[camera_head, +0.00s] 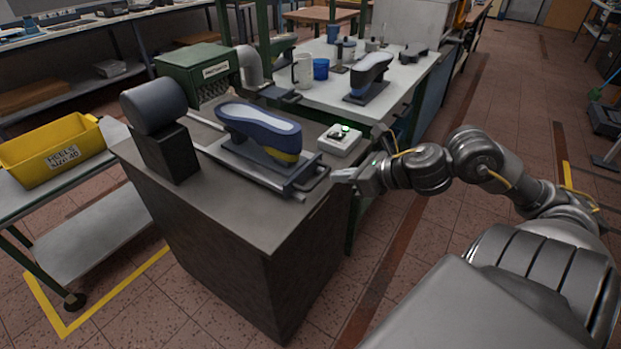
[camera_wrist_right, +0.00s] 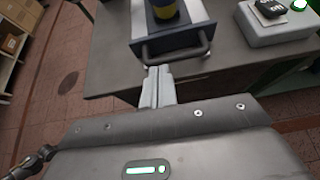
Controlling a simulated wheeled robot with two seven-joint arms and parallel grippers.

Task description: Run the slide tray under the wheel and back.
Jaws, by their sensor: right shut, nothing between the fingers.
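The slide tray (camera_head: 248,172) lies on the dark bench, and a blue shoe last with a pale sole (camera_head: 262,128) sits upside down on it. The tray's front and its bar handle show in the wrist view (camera_wrist_right: 178,42). The dark wheel (camera_head: 153,106) stands on its block at the bench's left, apart from the last. My right gripper (camera_head: 340,175) is at the handle end of the tray. Its fingers are shut and empty in the wrist view (camera_wrist_right: 158,72), with the tips close to the handle bar. Contact cannot be told. My left gripper is out of view.
A pale switch box with a green button (camera_head: 340,139) sits beside the tray on the bench (camera_head: 235,220). A green box (camera_head: 197,72) and a curved grey pipe (camera_head: 250,68) stand behind. A yellow bin (camera_head: 52,152) is on the left cart. Floor is free in front.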

